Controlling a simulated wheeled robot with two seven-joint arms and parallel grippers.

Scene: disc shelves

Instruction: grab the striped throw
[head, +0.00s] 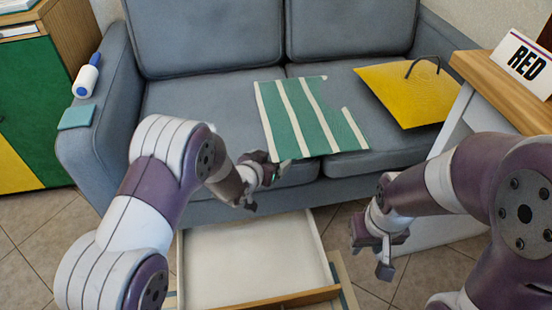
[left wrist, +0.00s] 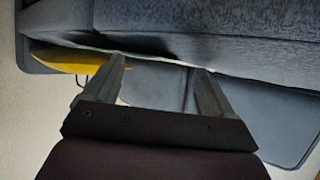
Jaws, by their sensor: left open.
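The striped throw (head: 300,115), green with cream stripes, lies flat on the sofa seat (head: 200,108) in the head view, its near edge at the seat's front. My left gripper (head: 262,186) is at the throw's near left corner; whether it touches the cloth I cannot tell. In the left wrist view the left gripper (left wrist: 160,72) has its two fingers spread apart. A thin pale green strip of the throw (left wrist: 150,62) shows there near the fingertips. My right gripper (head: 380,252) hangs away from the throw, in front of the right table; its jaw opening is unclear.
A yellow bag (head: 405,92) with a dark handle lies on the right seat. An open drawer (head: 255,260) stands below the left arm. A lint roller (head: 88,77) and a teal cloth (head: 76,117) rest on the left armrest. A RED sign (head: 524,62) stands on the right table.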

